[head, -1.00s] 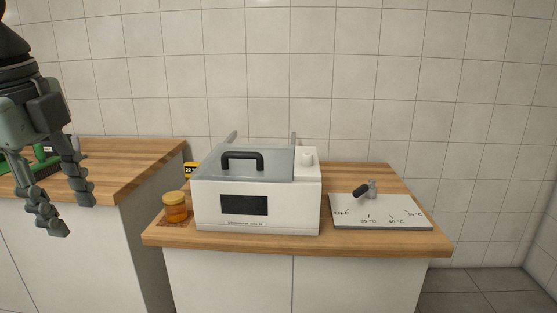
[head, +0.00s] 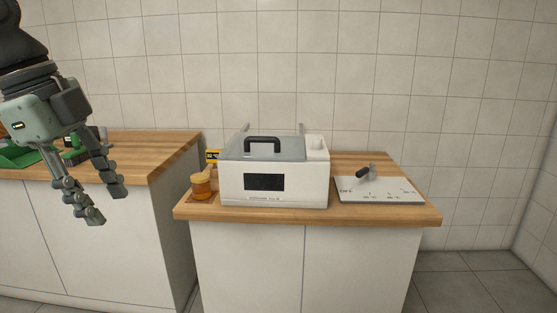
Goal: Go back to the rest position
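My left gripper (head: 108,206) hangs at the left of the head view, fingers pointing down and spread apart, with nothing between them. It is in front of the left counter and apart from everything on it. My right gripper is not in the view. A white box-shaped appliance (head: 228,184) with a grey lid (head: 235,149) and a black handle (head: 262,140) stands on the right wooden counter (head: 315,217). The lid looks closed. A honey jar (head: 201,186) stands at the left of the appliance.
A white dial panel (head: 390,190) with a dark-handled lever (head: 364,172) lies right of the appliance. Green items (head: 18,153) lie on the left counter (head: 165,150). Free floor (head: 465,285) shows at the right.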

